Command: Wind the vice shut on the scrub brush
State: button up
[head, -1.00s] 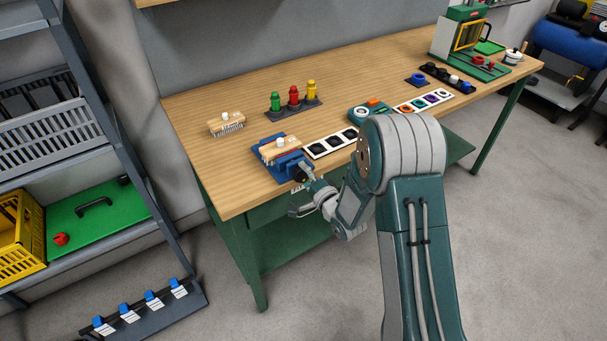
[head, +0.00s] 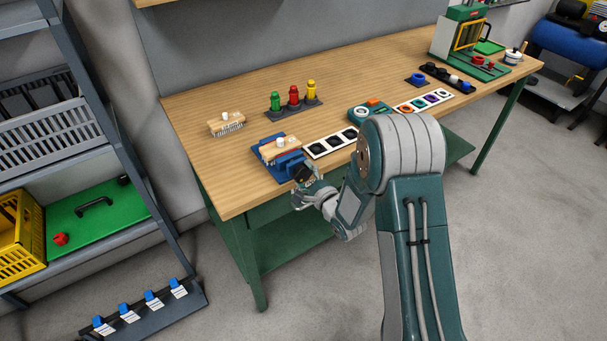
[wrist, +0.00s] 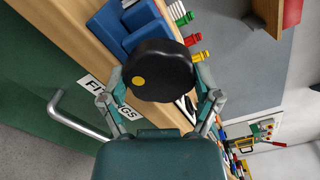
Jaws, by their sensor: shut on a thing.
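The blue vice (head: 268,171) sits at the front left edge of the bench. A scrub brush (head: 272,152) with a wooden back and a white knob lies in it, between the jaws. Whether both jaws touch the brush I cannot tell. My gripper (head: 304,178) is at the vice's front. In the wrist view, it is shut on the round black handwheel (wrist: 158,72), which has a yellow dot near its rim. One finger is on each side of the wheel. The blue vice body (wrist: 125,28) shows behind it; the brush is hidden there.
Another scrub brush (head: 227,124) stands on the bench to the left. A metal drawer handle (wrist: 75,119) sticks out below the bench edge.

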jog(key=shift+d+f, duration=0.1)
jog(key=shift+f, duration=0.2)
jog(key=o, duration=0.9)
jog(key=shift+f, duration=0.1)
jog(key=shift+o, duration=0.2)
jog(key=shift+s+d, duration=0.15)
jog(key=v, duration=1.1)
jog(key=shift+s+d, duration=0.2)
